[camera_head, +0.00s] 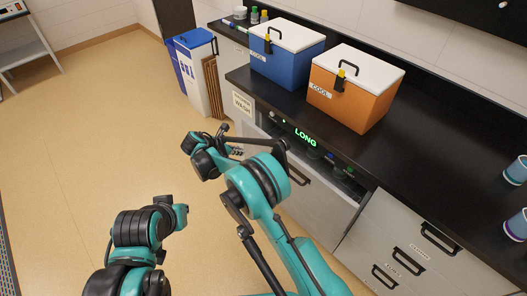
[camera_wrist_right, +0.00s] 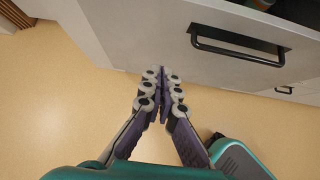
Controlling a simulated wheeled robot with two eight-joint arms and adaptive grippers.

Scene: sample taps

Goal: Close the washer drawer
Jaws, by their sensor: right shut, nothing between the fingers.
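The washer drawer has a pale grey front with a black bar handle; in the head view its front (camera_head: 318,205) is below the lit LONG display (camera_head: 305,137), partly hidden by my right arm. Dark space with small items shows behind its top edge, so it looks pulled out. In the right wrist view the drawer front (camera_wrist_right: 150,35) and handle (camera_wrist_right: 237,50) fill the top. My right gripper (camera_wrist_right: 163,72) is shut and empty, its fingertips at the lower edge of that front; I cannot tell whether they touch. It also shows in the head view (camera_head: 238,151). My left gripper is not visible.
A blue cooler (camera_head: 285,65) and an orange cooler (camera_head: 350,98) stand on the black counter (camera_head: 420,150). Closed-looking drawers (camera_head: 420,225) are to the right. A WASH sign (camera_head: 242,104) and bins (camera_head: 197,75) are to the left. The floor (camera_head: 90,130) is clear.

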